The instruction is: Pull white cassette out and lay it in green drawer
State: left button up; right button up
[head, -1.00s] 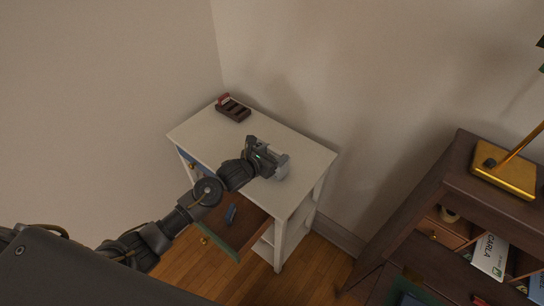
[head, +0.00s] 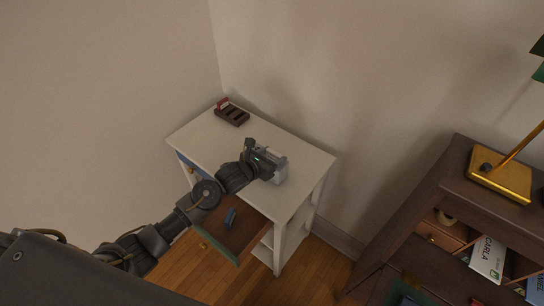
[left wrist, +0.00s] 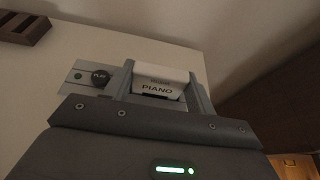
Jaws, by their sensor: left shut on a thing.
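The white cassette (left wrist: 160,80), marked PIANO, stands between the fingers of my left gripper (left wrist: 160,88) in the left wrist view, and the gripper is shut on it. Its lower edge is at a dark slot in the grey player (left wrist: 83,75); how deep it sits there I cannot tell. In the head view my left gripper (head: 270,160) is at the player (head: 278,174) on the white cabinet's top, and the cassette is not clear there. The drawer with the green front (head: 218,251) stands open below, with a dark blue item (head: 230,216) inside. My right gripper is not in view.
A dark rack (head: 233,116) with a red cassette (head: 222,102) stands at the back of the white cabinet (head: 205,135). A blue-fronted drawer below the top looks shut. A dark desk (head: 450,165) with a brass lamp (head: 500,180) is at the right.

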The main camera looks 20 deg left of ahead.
aim_at(272, 150)
pick_arm(q)
jog(key=shift+r+p, duration=0.3)
jog(key=shift+r, duration=0.25)
jog(key=shift+r+p, duration=0.7)
jog(key=shift+r, duration=0.2)
jog(key=shift+r, duration=0.15)
notch_tip(272, 150, up, 4)
jog(key=p, duration=0.3)
dwell(0.5)
